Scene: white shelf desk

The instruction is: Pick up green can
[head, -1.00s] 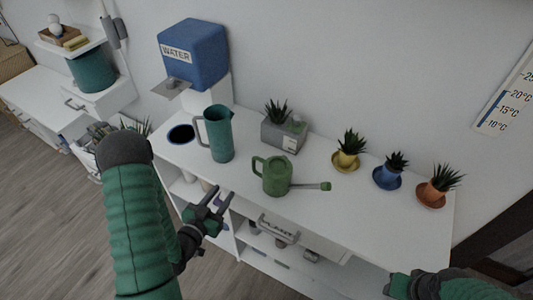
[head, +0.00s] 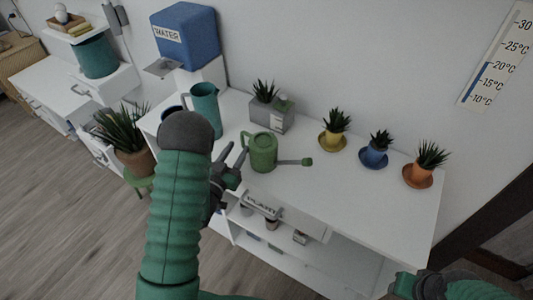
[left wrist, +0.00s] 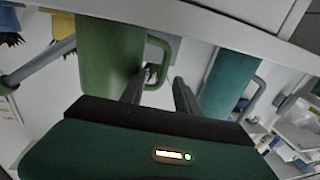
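The green watering can (head: 264,153) stands upright on the white desk top (head: 310,195), its spout pointing right and its handle on the left. In the left wrist view the can (left wrist: 103,55) shows large, with its handle (left wrist: 163,45) ahead of the fingers. My left gripper (head: 234,165) is just left of the can at its handle side, with fingers apart. The fingers (left wrist: 160,88) show a gap in the left wrist view, with nothing clearly held. Whether they touch the handle I cannot tell. My right gripper (head: 398,288) is at the bottom right edge, its fingers unclear.
A grey planter (head: 268,114) is behind the can. Yellow (head: 333,142), blue (head: 373,157) and orange (head: 417,175) potted plants stand to the right. Desk space in front of them is clear.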

